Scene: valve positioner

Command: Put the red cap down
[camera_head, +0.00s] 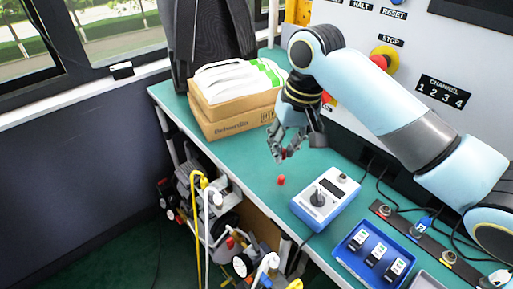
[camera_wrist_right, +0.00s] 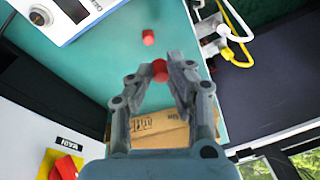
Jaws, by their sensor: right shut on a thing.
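My right gripper (camera_head: 281,157) hangs over the green table and points down. In the right wrist view its fingertips (camera_wrist_right: 162,72) are closed around a small red cap (camera_wrist_right: 159,68), which shows between them. In the head view the held cap is mostly hidden by the fingers. A second small red piece (camera_head: 281,181) lies on the table top, just below the gripper in the picture; it also shows in the wrist view (camera_wrist_right: 148,37), apart from the fingers. My left gripper is in neither view.
A blue-white box with a black knob (camera_head: 317,199) stands right of the loose red piece. A blue tray (camera_head: 347,261) holds several small modules. Cardboard boxes (camera_head: 232,127) stand at the back left. The table's front edge is close, with a cart (camera_head: 215,222) below.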

